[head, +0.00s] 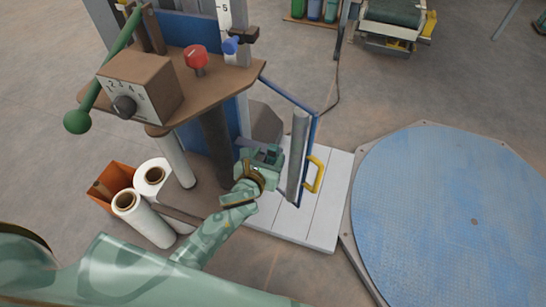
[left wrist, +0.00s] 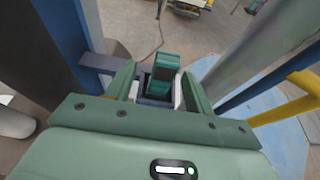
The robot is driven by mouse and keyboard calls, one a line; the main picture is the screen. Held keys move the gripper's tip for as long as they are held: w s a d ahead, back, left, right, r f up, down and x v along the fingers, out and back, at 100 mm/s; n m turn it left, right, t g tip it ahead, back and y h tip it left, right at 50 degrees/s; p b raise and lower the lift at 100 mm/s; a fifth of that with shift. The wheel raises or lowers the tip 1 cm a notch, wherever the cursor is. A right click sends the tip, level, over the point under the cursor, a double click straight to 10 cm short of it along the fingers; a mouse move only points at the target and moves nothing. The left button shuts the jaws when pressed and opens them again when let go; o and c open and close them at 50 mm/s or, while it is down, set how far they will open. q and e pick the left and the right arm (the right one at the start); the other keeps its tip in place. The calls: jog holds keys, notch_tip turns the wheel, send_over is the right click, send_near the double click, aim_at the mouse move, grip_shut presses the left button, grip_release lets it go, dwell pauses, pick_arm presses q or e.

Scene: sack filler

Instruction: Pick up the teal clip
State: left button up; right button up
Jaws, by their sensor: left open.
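The teal clip (left wrist: 166,66) is a small blocky teal piece in the left wrist view, with a darker part below it. It stands between the two fingers of my left gripper (left wrist: 158,82), which are apart on either side of it. I cannot tell whether either finger touches it. In the head view my left gripper (head: 262,158) is beside the machine's column, over the white slatted platform. There the clip is hard to tell from the green gripper. My right gripper is in neither view.
A grey upright post (head: 298,155) and a yellow handle (head: 315,174) are close right of the gripper. The machine's brown shelf (head: 215,78) is up left. White rolls (head: 143,220) stand left. A large blue round plate (head: 450,215) lies right.

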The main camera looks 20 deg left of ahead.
aim_at(272, 155)
pick_arm(q)
jog(key=x, duration=0.1)
jog(key=b+x, duration=0.1)
jog(key=x, duration=0.3)
jog(key=shift+s+d+f+b, duration=0.1)
jog(key=shift+d+f+b, duration=0.05)
jog(key=shift+d+b, duration=0.25)
jog(key=shift+w+a, duration=0.1)
jog(key=shift+w, duration=0.1)
jog(key=shift+s, duration=0.1)
jog(key=c, duration=1)
jog(key=shift+c, duration=0.2)
